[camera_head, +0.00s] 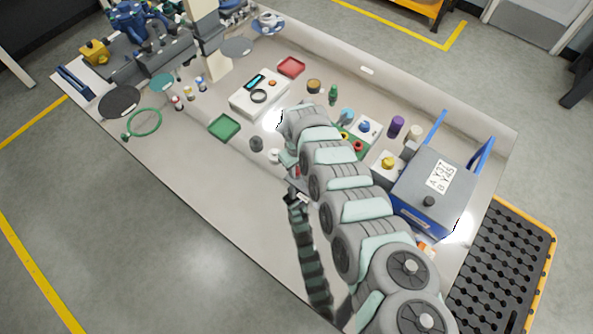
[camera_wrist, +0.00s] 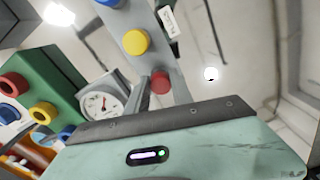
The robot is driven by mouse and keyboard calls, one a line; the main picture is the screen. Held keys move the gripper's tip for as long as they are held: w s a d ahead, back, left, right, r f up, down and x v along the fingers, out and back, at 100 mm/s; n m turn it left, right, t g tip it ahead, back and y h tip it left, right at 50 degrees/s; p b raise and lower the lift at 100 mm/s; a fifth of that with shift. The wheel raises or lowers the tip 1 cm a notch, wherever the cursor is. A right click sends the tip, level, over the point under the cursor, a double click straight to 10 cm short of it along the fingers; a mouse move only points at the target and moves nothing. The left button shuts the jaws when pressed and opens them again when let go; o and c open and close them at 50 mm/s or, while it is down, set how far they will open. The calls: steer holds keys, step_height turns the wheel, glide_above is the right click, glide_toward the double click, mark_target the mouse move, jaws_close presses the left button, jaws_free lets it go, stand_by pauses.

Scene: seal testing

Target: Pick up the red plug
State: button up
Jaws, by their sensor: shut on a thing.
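The red plug (camera_wrist: 160,82) shows in the wrist view as a round red cap, close in front of my gripper (camera_wrist: 163,88). It is at the near end of a grey strip that also bears a yellow knob (camera_wrist: 136,41) and a blue knob (camera_wrist: 110,2). My gripper is shut on the red plug, with grey finger parts on both sides of it. The exact contact is partly hidden. In the head view my arm covers most of the gripper, and only a small bit of red shows beside it.
A green block (camera_wrist: 47,75) with red, yellow and blue rings and a round dial gauge (camera_wrist: 104,106) stand left in the wrist view. In the head view a grey box (camera_head: 434,190) with blue handles stands right. The table's front left (camera_head: 220,180) is clear.

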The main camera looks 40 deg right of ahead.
jaws_close()
